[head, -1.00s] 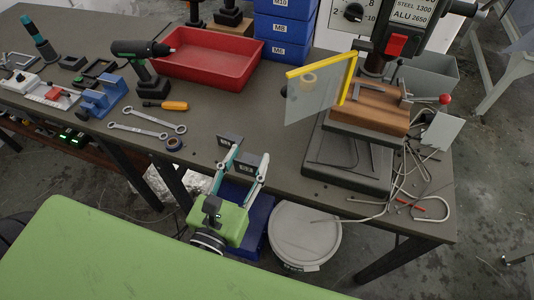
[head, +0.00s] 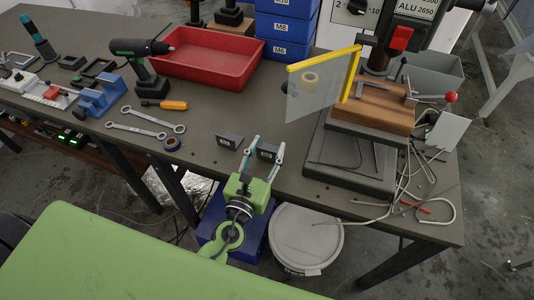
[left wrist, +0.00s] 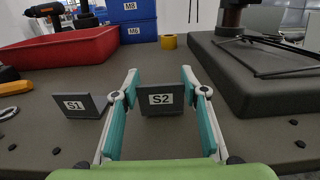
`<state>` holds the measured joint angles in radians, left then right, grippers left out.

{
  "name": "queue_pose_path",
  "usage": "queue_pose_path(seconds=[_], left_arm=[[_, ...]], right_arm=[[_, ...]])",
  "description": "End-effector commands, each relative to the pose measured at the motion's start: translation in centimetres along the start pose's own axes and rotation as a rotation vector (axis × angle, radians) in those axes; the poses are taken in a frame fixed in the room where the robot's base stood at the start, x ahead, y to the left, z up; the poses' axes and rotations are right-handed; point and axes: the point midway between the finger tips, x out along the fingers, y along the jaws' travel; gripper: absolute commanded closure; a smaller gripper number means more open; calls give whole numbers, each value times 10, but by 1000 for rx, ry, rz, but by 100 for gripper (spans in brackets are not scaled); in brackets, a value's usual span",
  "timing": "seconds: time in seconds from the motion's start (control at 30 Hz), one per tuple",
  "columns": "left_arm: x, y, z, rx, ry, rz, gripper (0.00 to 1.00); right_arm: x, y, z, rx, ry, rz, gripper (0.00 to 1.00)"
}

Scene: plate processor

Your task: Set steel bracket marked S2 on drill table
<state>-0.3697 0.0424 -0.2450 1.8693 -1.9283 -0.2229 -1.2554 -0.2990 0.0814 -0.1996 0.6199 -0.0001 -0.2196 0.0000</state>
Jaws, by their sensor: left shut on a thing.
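The bracket marked S2 (left wrist: 160,99) is a dark plate with a white label, upright between the fingers of my left gripper (left wrist: 163,97) in the left wrist view. In the head view, S2 (head: 267,153) shows between the fingertips of my left gripper (head: 265,150), close to the bench's front edge. The gripper is shut on it. Whether S2 touches the bench is hard to tell. A similar bracket marked S1 (head: 230,141) stands to its left. The drill table (head: 372,108) has a wooden top and lies to the right, partly behind a clear guard. My right gripper is out of view.
The yellow-framed clear guard (head: 322,92) stands at the wooden top's left side. The dark drill base (head: 345,170) is right of the gripper. Loose wires lie on the right.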

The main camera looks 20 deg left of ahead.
Motion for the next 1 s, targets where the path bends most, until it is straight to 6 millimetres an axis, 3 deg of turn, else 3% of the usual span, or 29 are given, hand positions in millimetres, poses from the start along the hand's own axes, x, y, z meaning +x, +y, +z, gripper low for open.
queue_pose_path(seconds=[0.47,0.5,0.53,1.0], left_arm=[[0,0,-10,0,-4,1,88],[0,0,-10,-1,-2,1,50],[0,0,-10,0,-2,1,43],[0,1,-5,0,-2,1,43]], right_arm=[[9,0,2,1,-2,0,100],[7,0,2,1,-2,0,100],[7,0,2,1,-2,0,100],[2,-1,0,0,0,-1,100]])
